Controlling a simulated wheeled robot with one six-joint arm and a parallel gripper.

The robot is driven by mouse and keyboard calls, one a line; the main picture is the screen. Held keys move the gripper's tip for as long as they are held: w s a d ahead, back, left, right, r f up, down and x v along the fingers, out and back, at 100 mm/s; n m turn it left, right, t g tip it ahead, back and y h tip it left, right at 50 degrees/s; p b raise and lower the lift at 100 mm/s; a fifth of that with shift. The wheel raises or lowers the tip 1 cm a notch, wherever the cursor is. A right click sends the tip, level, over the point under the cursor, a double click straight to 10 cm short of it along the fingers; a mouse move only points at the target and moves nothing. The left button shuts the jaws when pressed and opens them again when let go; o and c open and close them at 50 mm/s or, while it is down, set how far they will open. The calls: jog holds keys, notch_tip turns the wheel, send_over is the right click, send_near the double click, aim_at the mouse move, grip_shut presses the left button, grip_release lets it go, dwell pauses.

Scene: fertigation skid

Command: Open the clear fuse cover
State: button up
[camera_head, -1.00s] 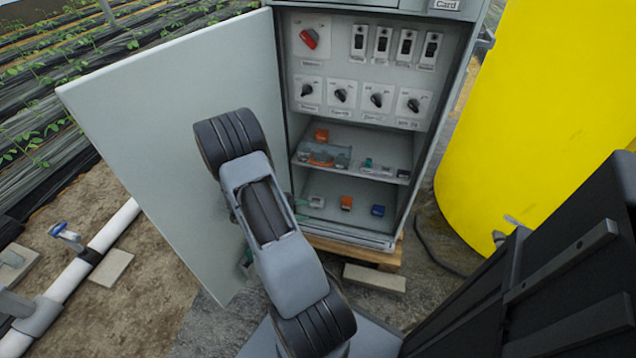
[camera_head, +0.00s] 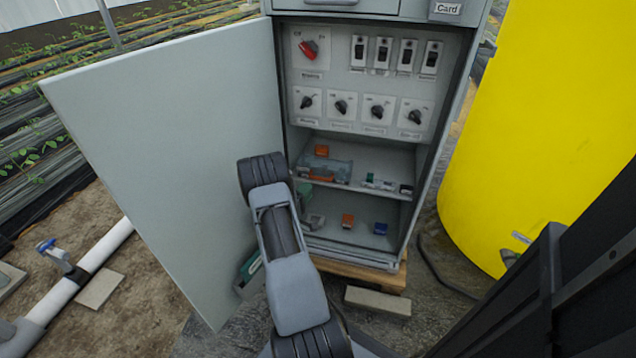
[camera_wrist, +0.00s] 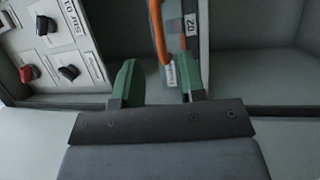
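The clear fuse cover (camera_head: 336,169) is a see-through, box-like piece with orange parts under it. It sits at the left of the cabinet's upper shelf and looks closed, though its edges are hard to make out. In the wrist view, an orange strip (camera_wrist: 158,35) and a small tag marked 02 show ahead, between the finger lines. My gripper (camera_wrist: 160,82) has two green fingers set apart with nothing seen between them. Contact with the cover cannot be told.
The grey cabinet door (camera_head: 170,140) stands open on the left, close to my arm. A red rotary switch (camera_head: 308,49) and several black knobs sit on the panel above. Small orange and blue blocks (camera_head: 380,229) lie on the lower shelf. A yellow tank (camera_head: 545,120) stands right.

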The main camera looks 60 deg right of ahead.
aim_at(323, 171)
jog(key=d+r+b, duration=0.1)
jog(key=d, duration=0.5)
jog(key=shift+s+d, duration=0.3)
jog(key=shift+c, duration=0.3)
grip_shut()
